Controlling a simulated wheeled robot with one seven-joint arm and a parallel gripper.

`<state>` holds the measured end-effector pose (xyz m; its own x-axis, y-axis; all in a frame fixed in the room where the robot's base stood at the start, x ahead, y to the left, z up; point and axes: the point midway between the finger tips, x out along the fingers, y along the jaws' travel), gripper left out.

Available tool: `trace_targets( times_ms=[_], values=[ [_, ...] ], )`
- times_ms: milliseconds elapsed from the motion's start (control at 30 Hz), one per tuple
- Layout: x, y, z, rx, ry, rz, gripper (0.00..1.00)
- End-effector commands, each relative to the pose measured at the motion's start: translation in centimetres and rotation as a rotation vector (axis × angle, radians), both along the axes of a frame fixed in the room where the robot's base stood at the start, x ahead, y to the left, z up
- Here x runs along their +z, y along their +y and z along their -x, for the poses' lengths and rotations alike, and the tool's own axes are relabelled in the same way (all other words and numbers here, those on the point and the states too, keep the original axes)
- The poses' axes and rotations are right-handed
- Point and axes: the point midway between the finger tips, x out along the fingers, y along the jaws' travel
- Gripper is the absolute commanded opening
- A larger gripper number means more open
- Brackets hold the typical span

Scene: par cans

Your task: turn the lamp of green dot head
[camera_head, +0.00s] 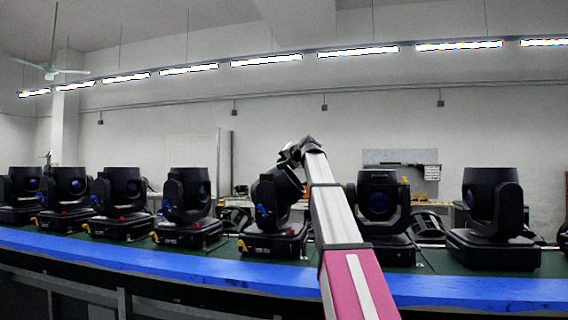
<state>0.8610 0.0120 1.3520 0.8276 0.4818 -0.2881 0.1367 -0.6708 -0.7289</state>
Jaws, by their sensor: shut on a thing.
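Several black moving-head lamps stand in a row on a green-topped bench (435,262). My arm reaches up from the lower right to the lamp left of centre, whose head (275,194) is tilted to the right above its base (272,244). My gripper (293,153) is at the top of that head, shut on it; its fingertips are small and dark against the black housing. I cannot make out a green dot on any lamp. My arm hides the right side of the held lamp and part of the lamp to its right (378,195).
A blue strip (200,270) runs along the bench's front edge.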

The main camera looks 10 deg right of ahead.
Motion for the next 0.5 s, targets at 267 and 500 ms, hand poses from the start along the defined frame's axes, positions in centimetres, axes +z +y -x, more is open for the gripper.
trace_targets(
  times_ms=[267,500],
  values=[
    [0.7,2.6,-1.3,0.003,0.072,0.172,0.00],
    [0.6,5.5,-2.6,0.003,0.160,0.381,0.00]
  ],
)
